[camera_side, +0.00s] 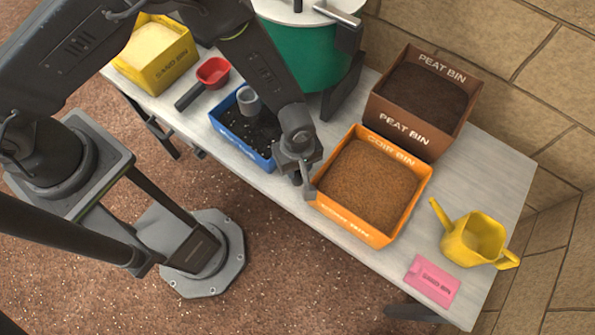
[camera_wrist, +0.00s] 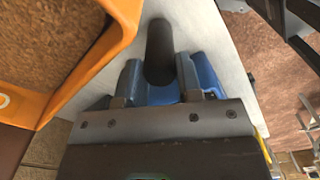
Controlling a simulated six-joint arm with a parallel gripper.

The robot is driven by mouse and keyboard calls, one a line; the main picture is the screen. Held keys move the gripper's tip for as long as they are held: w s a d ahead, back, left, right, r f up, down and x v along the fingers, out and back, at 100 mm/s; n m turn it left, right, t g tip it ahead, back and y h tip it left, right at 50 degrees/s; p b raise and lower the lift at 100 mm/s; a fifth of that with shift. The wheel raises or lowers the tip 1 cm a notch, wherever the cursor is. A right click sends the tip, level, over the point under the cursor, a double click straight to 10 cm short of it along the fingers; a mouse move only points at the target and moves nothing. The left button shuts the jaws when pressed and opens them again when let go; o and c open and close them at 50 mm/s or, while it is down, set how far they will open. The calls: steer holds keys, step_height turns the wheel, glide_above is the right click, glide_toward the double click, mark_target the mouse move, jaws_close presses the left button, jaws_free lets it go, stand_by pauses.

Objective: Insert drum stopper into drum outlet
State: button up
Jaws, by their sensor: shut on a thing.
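My gripper (camera_side: 306,182) is low at the front edge of the table, against the left side of the orange coir bin. In the wrist view its two blue-grey fingers (camera_wrist: 160,75) are closed on a dark cylinder (camera_wrist: 160,45), which seems to be the drum stopper. In the side view the held piece is too small and hidden to make out. The green drum (camera_side: 300,55) with a pale lid stands at the back, partly behind my arm. I cannot make out its outlet. A grey hollow cylinder (camera_side: 249,101) is over the blue tray (camera_side: 228,132).
The orange coir bin (camera_side: 411,206) is close to my gripper and shows in the wrist view (camera_wrist: 118,38). The brown peat bin (camera_side: 404,126), yellow sand bin (camera_side: 166,72), red scoop (camera_side: 212,73), yellow watering can (camera_side: 472,242) and pink card (camera_side: 432,281) are on the table.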

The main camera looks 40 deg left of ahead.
steer(key=shift+r, duration=0.1)
jaws_close()
steer(key=shift+r, duration=2.45)
steer(key=shift+w+a+r, duration=0.15)
steer(key=shift+w+r, duration=0.05)
steer(key=shift+r, duration=0.05)
steer(key=w+a+r+n, duration=0.2)
steer(key=a+r+n, duration=0.1)
steer(key=a+r, duration=0.5)
steer(key=w+a+r+n, duration=0.2)
steer(key=a+r+n, duration=0.1)
steer(key=a+r, duration=0.5)
step_height(320, 180, up, 3)
steer(key=shift+a+r, duration=0.2)
steer(key=shift+a, duration=0.15)
